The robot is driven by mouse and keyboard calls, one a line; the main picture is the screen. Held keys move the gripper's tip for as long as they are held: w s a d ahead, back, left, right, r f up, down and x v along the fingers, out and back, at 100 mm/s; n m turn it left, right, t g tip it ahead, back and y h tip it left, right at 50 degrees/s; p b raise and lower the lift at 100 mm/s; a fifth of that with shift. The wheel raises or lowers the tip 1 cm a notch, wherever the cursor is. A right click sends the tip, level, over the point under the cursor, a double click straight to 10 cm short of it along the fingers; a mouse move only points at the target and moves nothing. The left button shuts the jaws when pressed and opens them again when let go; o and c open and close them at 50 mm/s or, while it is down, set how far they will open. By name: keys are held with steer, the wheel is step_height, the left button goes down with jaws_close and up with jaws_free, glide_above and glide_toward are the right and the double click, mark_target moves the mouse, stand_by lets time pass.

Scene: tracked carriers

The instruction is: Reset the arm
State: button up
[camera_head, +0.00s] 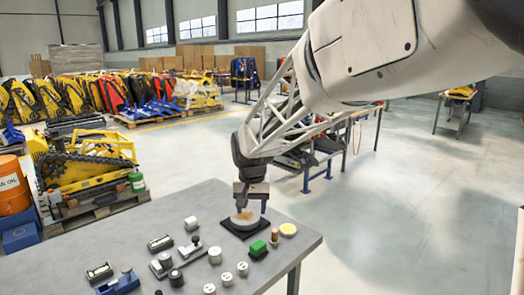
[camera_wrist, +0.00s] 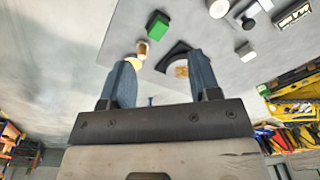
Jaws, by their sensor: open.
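My gripper (camera_head: 251,206) is above the far right part of the grey table (camera_head: 205,203), pointing down. Its two blue-grey fingers are apart, with nothing seen gripped between them; they also show in the wrist view (camera_wrist: 159,62). In the wrist view the right finger partly hides this black base (camera_wrist: 172,56). I cannot tell from the head view whether the fingertips touch the round piece.
Near the gripper are a green block (camera_head: 258,248), a small wooden-topped cylinder (camera_head: 275,237) and a yellow disc (camera_head: 288,230). Several white and dark small parts (camera_head: 227,279) stand to the left and front. A yellow tracked machine (camera_head: 85,160) is on a pallet behind.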

steer(key=s+d+r, duration=0.4)
steer(key=s+d, duration=1)
steer(key=s, duration=0.3)
steer(key=s+d+f, duration=0.1)
steer(key=s+d, duration=0.2)
steer(key=s, duration=0.5)
steer(key=s+d+f+t, duration=0.1)
steer(key=s+d, duration=0.3)
steer(key=s, duration=0.4)
steer(key=shift+s+d+f+t, duration=0.2)
steer(key=shift+s+f+t, duration=0.15)
steer(key=shift+f, duration=0.25)
